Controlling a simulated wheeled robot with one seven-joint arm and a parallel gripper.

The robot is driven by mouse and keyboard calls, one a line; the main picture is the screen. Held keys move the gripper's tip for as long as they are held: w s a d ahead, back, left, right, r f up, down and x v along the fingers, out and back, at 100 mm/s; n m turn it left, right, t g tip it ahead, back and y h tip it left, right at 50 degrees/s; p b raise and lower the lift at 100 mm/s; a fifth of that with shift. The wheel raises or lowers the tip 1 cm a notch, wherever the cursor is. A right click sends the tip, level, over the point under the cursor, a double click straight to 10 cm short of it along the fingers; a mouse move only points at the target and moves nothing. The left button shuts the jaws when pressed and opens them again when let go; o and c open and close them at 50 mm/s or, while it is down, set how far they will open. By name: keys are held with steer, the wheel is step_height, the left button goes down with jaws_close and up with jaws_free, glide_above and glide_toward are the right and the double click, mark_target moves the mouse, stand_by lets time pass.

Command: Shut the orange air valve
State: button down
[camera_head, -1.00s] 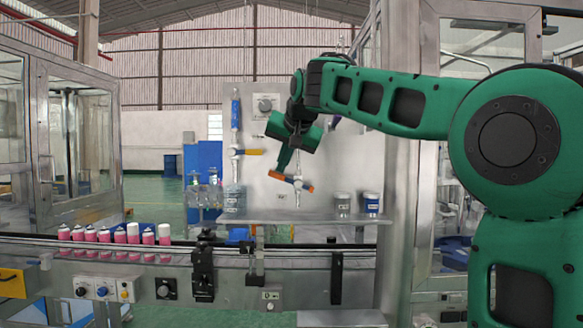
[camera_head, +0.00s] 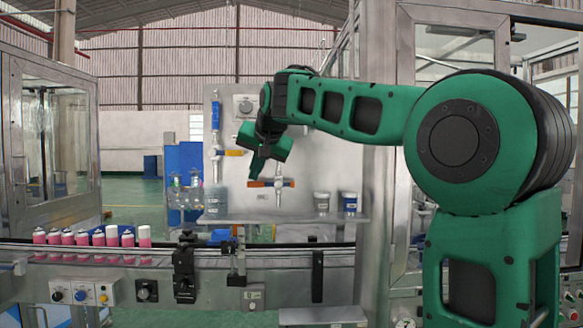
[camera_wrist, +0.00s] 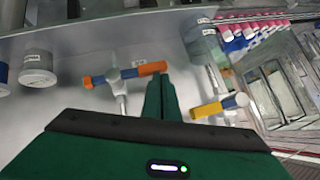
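The orange air valve (camera_head: 270,183) is the right one of two valves on the upright metal panel. Its handle lies about level, across the vertical pipe. In the wrist view its orange handle end (camera_wrist: 152,69) is beside my fingertips. My gripper (camera_head: 255,172) points down at the handle's left end in the head view. In the wrist view my gripper's two green fingers (camera_wrist: 161,82) are close together with nothing seen between them. They look touching or nearly touching the handle end; I cannot tell which.
A second valve with a yellow handle (camera_head: 234,153) is to the upper left, close to my gripper; it also shows in the wrist view (camera_wrist: 208,109). Jars (camera_head: 322,203) stand on the shelf (camera_head: 285,217) below right. Pink cans (camera_head: 98,239) line the conveyor at left.

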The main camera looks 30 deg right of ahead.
steer(key=shift+a+f, duration=0.15)
steer(key=shift+f, duration=0.15)
steer(key=s+a+r, duration=0.3)
steer(key=s+r, duration=0.3)
steer(key=r, duration=0.5)
steer(key=shift+r, duration=0.3)
steer(key=shift+s, duration=0.1)
